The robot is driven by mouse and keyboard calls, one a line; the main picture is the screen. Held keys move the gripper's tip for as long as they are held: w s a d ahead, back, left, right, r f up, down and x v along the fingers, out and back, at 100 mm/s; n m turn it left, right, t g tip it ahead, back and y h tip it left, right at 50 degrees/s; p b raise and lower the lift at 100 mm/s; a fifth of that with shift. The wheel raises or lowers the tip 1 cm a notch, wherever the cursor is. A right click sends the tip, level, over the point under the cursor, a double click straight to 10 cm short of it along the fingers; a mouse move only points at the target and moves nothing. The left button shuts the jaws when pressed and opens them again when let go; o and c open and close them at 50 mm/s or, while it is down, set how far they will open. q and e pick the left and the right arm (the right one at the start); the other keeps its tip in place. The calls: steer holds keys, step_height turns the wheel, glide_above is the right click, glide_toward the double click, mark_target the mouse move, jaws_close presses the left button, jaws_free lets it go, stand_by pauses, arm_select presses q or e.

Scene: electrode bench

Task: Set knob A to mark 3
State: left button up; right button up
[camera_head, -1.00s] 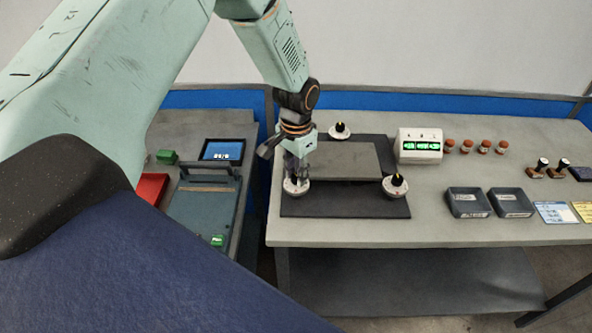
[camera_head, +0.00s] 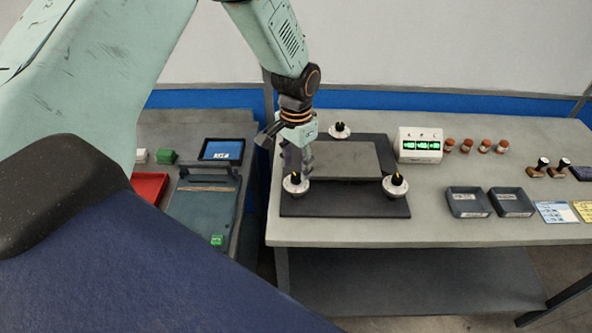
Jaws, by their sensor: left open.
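Three round white dials with black knobs stand around a grey plate on a dark mat: the front-left knob (camera_head: 296,184), the back knob (camera_head: 340,131) and the right knob (camera_head: 395,186). Their letters and marks are too small to read, so I cannot tell which is knob A. My left gripper (camera_head: 303,166) is open, pointing down, just behind and above the front-left knob. The black top of that knob shows clear of the fingers. A white readout box (camera_head: 419,146) shows green digits, too small to read. My right gripper is not in view.
The dark mat (camera_head: 330,207) lies on the grey bench. To the right are several brown-red capped items (camera_head: 484,146), two dark trays (camera_head: 467,203) and two stamp-like items (camera_head: 550,168). A red tray (camera_head: 149,188) and a screen (camera_head: 222,149) are on the left bench. The bench front is clear.

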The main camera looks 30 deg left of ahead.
mark_target(296, 176)
arm_select(q)
step_height(296, 176, up, 9)
stand_by(0.3)
steer(key=shift+s, duration=0.15)
stand_by(0.4)
